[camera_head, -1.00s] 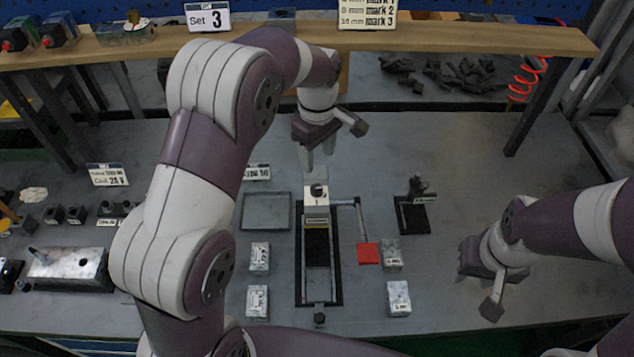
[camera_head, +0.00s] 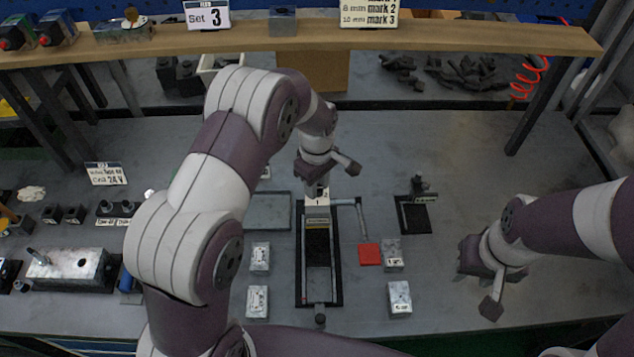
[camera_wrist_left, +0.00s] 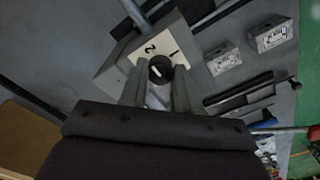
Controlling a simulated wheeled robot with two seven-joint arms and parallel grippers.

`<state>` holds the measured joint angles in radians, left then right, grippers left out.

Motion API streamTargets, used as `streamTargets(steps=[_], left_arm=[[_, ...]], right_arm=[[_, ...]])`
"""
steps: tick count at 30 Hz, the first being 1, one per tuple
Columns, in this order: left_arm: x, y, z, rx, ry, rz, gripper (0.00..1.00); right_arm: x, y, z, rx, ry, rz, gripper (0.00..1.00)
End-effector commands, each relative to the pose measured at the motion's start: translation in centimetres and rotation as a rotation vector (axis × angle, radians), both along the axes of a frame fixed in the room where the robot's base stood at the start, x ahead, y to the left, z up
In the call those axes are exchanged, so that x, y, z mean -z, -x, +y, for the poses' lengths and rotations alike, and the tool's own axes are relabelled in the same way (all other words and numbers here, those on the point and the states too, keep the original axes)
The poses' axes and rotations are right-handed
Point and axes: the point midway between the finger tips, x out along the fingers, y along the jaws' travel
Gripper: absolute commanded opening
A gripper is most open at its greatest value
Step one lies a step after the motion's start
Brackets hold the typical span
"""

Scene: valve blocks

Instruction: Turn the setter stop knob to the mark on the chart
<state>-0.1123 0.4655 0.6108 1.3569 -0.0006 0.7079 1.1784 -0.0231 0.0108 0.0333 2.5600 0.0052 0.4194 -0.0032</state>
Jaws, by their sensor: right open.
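The setter (camera_head: 318,225) stands mid-table, a dark frame with a pale block at its far end. Its round black stop knob (camera_wrist_left: 160,69) shows in the left wrist view on a white plate with the numbers 1 and 2; a pale line crosses the knob. My left gripper (camera_head: 318,190) is over that block, fingers pointing down. In the wrist view its fingertips (camera_wrist_left: 156,92) are apart, one on each side just below the knob; contact cannot be told. My right gripper (camera_head: 490,285) is open and empty at the right. The chart (camera_head: 369,14) is cut off at the top, with "mark 2" and "mark 3" legible.
A card reading "Set 3" (camera_head: 207,15) stands on the wooden shelf (camera_head: 440,35). Small metal blocks (camera_head: 259,257) flank the setter. A red pad (camera_head: 369,254) is at its right, a shallow tray (camera_head: 267,211) at its left.

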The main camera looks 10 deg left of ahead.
Motion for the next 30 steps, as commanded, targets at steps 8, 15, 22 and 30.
streamTargets(steps=[8,15,22,30], left_arm=[[-0.08,0.01,-0.05,0.019,0.001,0.000,0.01],[-0.09,-0.01,-0.06,0.130,0.000,0.001,0.01],[-0.11,-0.01,-0.06,0.327,0.001,0.000,0.01],[-0.16,-0.06,-0.07,0.585,0.001,-0.001,0.01]], right_arm=[[-0.03,0.00,0.00,0.000,0.000,0.000,0.43],[-0.05,0.00,0.00,0.000,0.000,0.000,0.43],[-0.07,0.00,0.00,0.000,0.000,0.000,0.43],[-0.09,0.00,0.00,0.000,0.000,0.000,0.43]])
